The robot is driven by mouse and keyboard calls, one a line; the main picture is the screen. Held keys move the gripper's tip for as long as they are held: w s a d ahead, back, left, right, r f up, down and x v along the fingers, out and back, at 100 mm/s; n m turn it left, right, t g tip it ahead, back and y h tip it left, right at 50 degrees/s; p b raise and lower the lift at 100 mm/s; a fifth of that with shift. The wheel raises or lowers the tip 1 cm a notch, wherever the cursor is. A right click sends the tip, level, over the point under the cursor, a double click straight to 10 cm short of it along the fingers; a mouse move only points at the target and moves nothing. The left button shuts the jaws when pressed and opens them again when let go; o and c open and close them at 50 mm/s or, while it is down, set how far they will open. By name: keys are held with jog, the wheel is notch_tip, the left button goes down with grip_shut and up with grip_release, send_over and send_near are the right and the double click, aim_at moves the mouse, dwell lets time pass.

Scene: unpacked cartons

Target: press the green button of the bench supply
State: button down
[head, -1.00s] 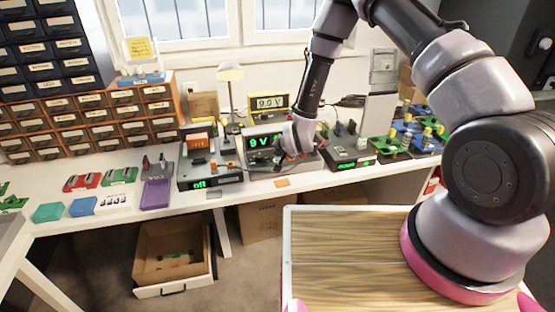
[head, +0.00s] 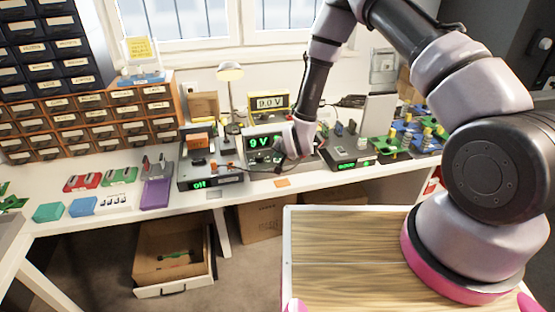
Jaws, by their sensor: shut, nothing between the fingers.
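A grey box with a lit green "9 V" display (head: 261,142) stands on the bench and looks like the bench supply. My gripper (head: 279,156) is shut and empty, low at the front of this box, just right of and below the display. The gripper and wrist cover part of its front panel. I cannot make out the green button, and I cannot tell whether the fingertips touch the panel.
Left is a device reading "off" (head: 199,184); right, a dark box with a green display (head: 353,165). A yellow "9.0 V" meter (head: 269,104) and a lamp (head: 230,73) stand behind. Green circuit boards (head: 389,145) lie farther right. An orange card (head: 282,183) lies at the bench edge.

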dwell(0.7)
jog(key=shift+r, duration=0.45)
jog(key=shift+r, duration=0.1)
jog(key=shift+r, duration=2.9)
jog(key=shift+r, duration=0.1)
